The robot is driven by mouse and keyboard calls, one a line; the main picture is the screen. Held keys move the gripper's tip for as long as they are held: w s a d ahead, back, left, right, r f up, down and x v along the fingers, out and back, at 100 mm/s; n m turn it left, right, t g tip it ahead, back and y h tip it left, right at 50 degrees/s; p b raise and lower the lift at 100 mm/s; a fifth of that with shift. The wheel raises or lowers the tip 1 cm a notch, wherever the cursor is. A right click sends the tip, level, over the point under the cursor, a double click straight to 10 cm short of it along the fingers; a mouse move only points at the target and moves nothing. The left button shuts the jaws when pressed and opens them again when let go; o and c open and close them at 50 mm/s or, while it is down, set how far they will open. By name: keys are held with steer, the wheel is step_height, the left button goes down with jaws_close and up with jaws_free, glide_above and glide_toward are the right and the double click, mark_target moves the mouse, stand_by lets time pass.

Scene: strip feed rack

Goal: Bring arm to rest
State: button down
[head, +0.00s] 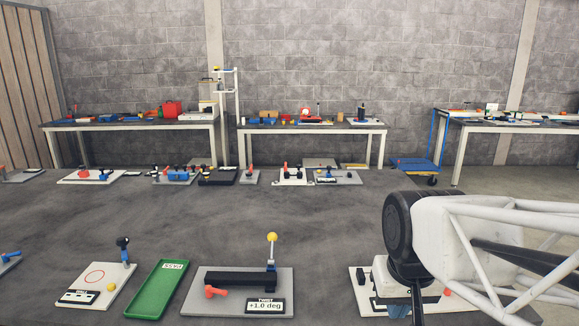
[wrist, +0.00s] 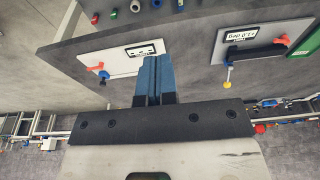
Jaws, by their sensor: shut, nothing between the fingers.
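My arm reaches in from the right in the head view. My gripper (wrist: 152,62) shows in the wrist view with its blue fingers closed together and nothing between them. In the head view its blue fingers (head: 398,310) show low at the right, in front of a light board (head: 364,300) that the arm partly hides. In the wrist view the fingers overlap the picture of a white board (wrist: 118,62) with a red part on it. I cannot tell the height of the fingertips above the board.
A grey board with a label reading +1.0 deg (head: 264,306), a black bar (head: 242,280) and a yellow-topped lever (head: 272,238) stands left of the arm. A green tray (head: 158,290) and a white board (head: 97,287) lie further left. The dark tabletop (head: 200,220) behind them is largely clear.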

steer(key=s+d+f, duration=0.1)
steer(key=s+f, duration=0.1)
steer(key=s, duration=0.3)
steer(key=shift+s, duration=0.35)
steer(key=shift+w, duration=0.15)
stand_by(1.3)
steer(key=w+a+r, duration=0.2)
steer(key=w, duration=0.7)
steer(key=w+a+r+g, duration=0.1)
steer(key=w+a+r, duration=0.15)
steer(key=w, duration=0.65)
steer(key=w+a+r, duration=0.1)
steer(key=w+a, duration=0.2)
steer(key=w, duration=0.6)
steer(key=w+a+f, duration=0.3)
steer(key=w+a, duration=0.2)
steer(key=w, duration=0.4)
steer(key=w+a+f+g, duration=0.1)
steer(key=w+a+f, duration=0.2)
steer(key=w+a, duration=0.3)
steer(key=w+a+f, duration=0.3)
steer(key=w+a, duration=0.2)
steer(key=w, duration=0.7)
steer(key=shift+w+a+f, duration=0.3)
steer(key=shift+w+a, duration=0.05)
